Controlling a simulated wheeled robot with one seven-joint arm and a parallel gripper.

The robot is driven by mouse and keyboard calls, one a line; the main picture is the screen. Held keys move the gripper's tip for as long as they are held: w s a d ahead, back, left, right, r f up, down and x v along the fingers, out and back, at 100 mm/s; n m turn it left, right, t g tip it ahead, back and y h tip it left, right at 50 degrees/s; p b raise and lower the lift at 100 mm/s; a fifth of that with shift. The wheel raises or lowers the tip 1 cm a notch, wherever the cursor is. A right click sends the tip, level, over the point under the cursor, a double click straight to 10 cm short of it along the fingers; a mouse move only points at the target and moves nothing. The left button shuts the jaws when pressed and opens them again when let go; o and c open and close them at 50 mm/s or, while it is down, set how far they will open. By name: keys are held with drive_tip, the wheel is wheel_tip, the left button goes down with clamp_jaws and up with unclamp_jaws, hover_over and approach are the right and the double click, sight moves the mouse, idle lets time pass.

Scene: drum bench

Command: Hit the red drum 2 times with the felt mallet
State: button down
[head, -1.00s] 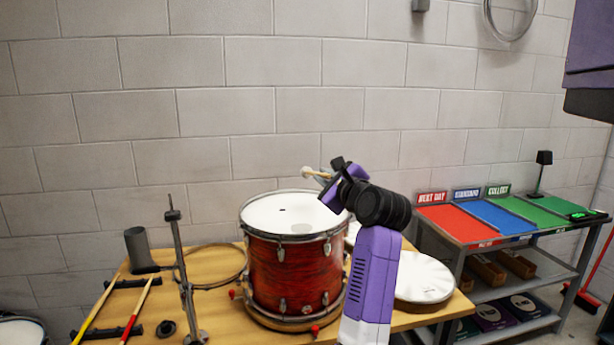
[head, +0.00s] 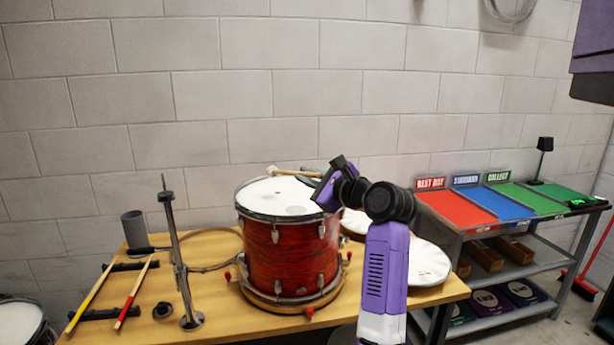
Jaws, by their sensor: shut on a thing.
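The red drum (head: 290,256) stands upright on a round wooden base on the bench, its white head (head: 270,199) facing up. My gripper (head: 316,179) is over the right side of the drum and shut on the felt mallet (head: 296,172). The mallet's handle runs left, nearly level, to its pale felt head (head: 272,170), which shows at the far rim of the drum. I cannot tell whether the felt touches the drum. The jaws partly hide the handle.
A shelf with coloured panels (head: 455,208) stands further right.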

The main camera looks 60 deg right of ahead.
drive_tip(key=shift+f+b, duration=0.45)
drive_tip(key=shift+f, duration=0.3)
wheel_tip(320, 180, down, 5)
drive_tip(key=b, duration=0.2)
wheel_tip(320, 180, up, 6)
drive_tip(key=p, duration=0.7)
drive_tip(key=shift+r, duration=0.1)
